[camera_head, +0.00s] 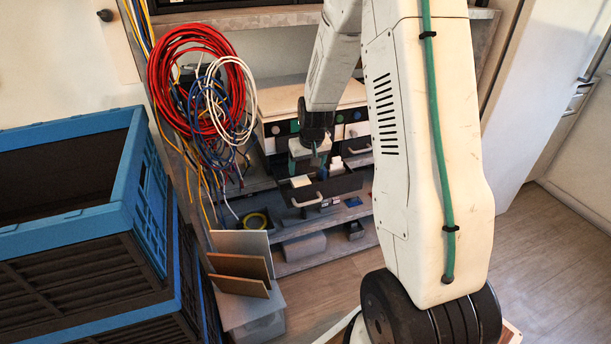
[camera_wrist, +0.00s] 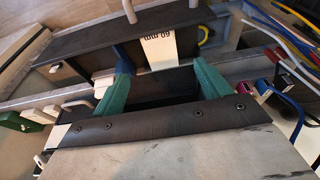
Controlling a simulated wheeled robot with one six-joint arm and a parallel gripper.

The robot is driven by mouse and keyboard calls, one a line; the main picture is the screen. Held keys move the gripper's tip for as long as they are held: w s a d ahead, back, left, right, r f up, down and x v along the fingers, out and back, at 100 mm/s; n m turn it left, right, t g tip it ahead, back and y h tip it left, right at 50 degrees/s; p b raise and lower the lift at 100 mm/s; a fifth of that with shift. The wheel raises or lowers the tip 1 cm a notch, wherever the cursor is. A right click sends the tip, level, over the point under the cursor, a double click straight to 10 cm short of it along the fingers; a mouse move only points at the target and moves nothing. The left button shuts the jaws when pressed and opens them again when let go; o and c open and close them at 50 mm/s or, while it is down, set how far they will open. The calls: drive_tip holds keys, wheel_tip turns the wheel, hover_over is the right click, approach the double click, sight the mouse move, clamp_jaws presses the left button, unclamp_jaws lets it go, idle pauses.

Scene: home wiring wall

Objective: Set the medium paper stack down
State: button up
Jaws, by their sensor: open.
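My gripper (camera_head: 304,160) is low over an open dark drawer (camera_head: 342,187) in the head view. In the wrist view its two green fingers (camera_wrist: 163,80) are spread apart, with nothing held between them. A pale block marked "60 mm" (camera_wrist: 173,48), which looks like the medium paper stack, is in the drawer just beyond the fingertips. In the head view a cream block (camera_head: 301,182) shows in the drawer below my gripper. Its underside is hidden, so I cannot tell how it rests.
Red, blue and white cable coils (camera_head: 203,85) hang left of the drawers. Blue-rimmed crates (camera_head: 75,222) stand at the left. Upright panels (camera_head: 241,266) stand on a grey box in front. A lower shelf (camera_head: 320,222) holds small items. Open floor (camera_head: 540,250) lies at the right.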

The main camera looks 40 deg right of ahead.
drive_tip(key=s+a+r+n, duration=0.1)
drive_tip(key=s+a+r, duration=0.45)
drive_tip(key=r, duration=0.25)
drive_tip(key=s+a+r+n, duration=0.1)
drive_tip(key=s+a+r, duration=0.45)
drive_tip(key=r, duration=0.35)
drive_tip(key=s+a+r, duration=0.2)
drive_tip(key=s+a, duration=0.1)
drive_tip(key=s, duration=0.4)
drive_tip(key=s+a+r+g, duration=0.1)
drive_tip(key=s+a+r, duration=0.1)
drive_tip(key=s, duration=0.5)
drive_tip(key=s+a+r+n, duration=0.1)
drive_tip(key=s+a+r, duration=0.1)
drive_tip(key=s, duration=0.5)
drive_tip(key=shift+a+r+g+y, duration=0.3)
drive_tip(key=shift+a+g+y, duration=0.1)
drive_tip(key=shift+a, duration=0.45)
drive_tip(key=shift+s+d, duration=0.1)
drive_tip(key=shift+d, duration=0.05)
